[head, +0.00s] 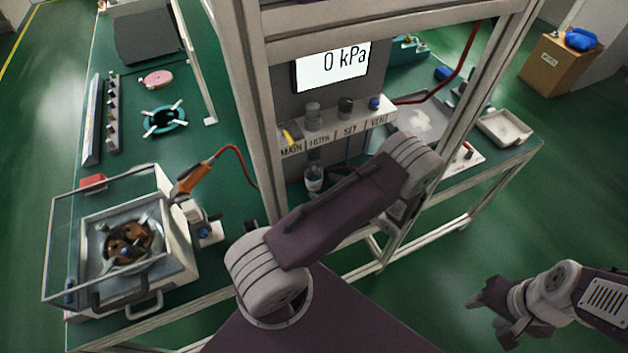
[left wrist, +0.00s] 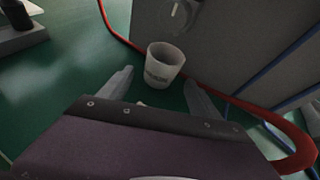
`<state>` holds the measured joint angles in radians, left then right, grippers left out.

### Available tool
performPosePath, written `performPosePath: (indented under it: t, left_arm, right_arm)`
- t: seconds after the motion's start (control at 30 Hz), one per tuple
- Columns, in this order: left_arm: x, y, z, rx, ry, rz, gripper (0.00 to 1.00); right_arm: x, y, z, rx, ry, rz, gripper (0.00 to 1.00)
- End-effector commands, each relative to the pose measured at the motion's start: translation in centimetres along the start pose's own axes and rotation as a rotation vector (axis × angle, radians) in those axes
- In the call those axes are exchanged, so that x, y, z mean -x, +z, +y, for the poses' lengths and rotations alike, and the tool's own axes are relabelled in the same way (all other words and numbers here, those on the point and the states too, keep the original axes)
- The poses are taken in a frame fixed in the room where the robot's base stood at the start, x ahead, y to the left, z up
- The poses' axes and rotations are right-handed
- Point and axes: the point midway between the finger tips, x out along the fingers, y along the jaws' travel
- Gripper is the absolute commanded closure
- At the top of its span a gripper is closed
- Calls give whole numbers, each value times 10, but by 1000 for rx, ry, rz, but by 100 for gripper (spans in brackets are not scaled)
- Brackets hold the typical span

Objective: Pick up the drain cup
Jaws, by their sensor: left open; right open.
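In the head view the cup (head: 313,180) shows below the row of labelled valves, just behind my left arm. My left gripper (left wrist: 159,76) is open and empty. Its two fingers point toward the cup, one on each side of its near part, and I cannot tell if they touch it. In the head view my left arm hides its fingers. My right gripper (head: 495,312) is open and empty, off to the right over the floor.
A grey panel (left wrist: 225,40) stands right behind the cup, with a red hose (left wrist: 245,105) beside it. A valve block (head: 335,122) and a pressure display (head: 333,67) are above the cup. Frame posts rise around it. A clear-walled box (head: 170,215) stands at the left.

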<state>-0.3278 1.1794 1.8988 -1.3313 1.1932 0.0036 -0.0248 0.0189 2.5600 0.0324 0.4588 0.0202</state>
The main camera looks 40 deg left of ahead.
Motion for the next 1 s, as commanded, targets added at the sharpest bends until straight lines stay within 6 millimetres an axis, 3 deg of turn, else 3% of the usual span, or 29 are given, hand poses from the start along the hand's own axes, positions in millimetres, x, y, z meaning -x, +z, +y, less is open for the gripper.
performPosePath:
  t: [0.1, 0.2, 0.4, 0.43, 0.6, 0.67, 1.0]
  left_arm:
    - [-22, 0, 1, 1, 5, -1, 28]
    - [-31, 0, 0, 1, 3, -1, 28]
    - [-33, 0, 0, 1, 0, 0, 28]
    - [-33, 0, 0, 1, 0, 0, 30]
    - [-32, 0, 0, 1, 1, 0, 78]
    - [-32, 0, 0, 1, 1, 0, 92]
    - [-31, 2, -1, 2, 1, 0, 92]
  right_arm:
    - [2, 0, 0, 0, 0, 0, 52]
    - [2, 0, 0, 0, 0, 0, 52]
    - [2, 0, 0, 0, 0, 0, 52]
    - [2, 0, 0, 0, 0, 0, 52]
    - [2, 0, 0, 0, 0, 0, 52]
    - [2, 0, 0, 0, 0, 0, 52]
    - [4, 0, 0, 0, 0, 0, 52]
